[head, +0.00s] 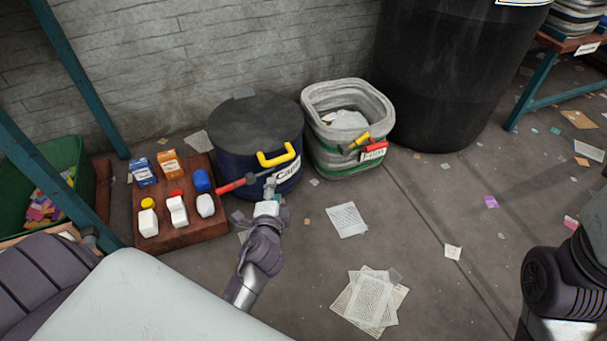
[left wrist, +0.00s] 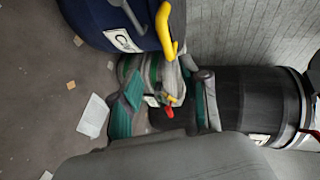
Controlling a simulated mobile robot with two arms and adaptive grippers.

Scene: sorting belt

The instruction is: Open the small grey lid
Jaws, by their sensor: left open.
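The round dark grey lid (head: 245,117) lies flat on a dark blue bin (head: 232,165) and looks closed. A yellow handle (head: 278,156) sticks out at the bin's front right, above a white label (head: 288,172) that is partly readable. The yellow handle (left wrist: 165,30) and the bin (left wrist: 88,18) also show in the left wrist view. My left gripper (head: 269,187) is open and empty in front of the bin, just below the handle, seemingly apart from it. My right arm shows at the right edge; its gripper is out of frame.
A grey bin (head: 320,95) with paper and yellow and red handles stands to the right. Left is a wooden board (head: 180,235) with bottles and boxes; a red-handled tool (head: 235,186) is beside the gripper. Papers (head: 347,220) litter the floor. A large black barrel (head: 440,80) stands behind.

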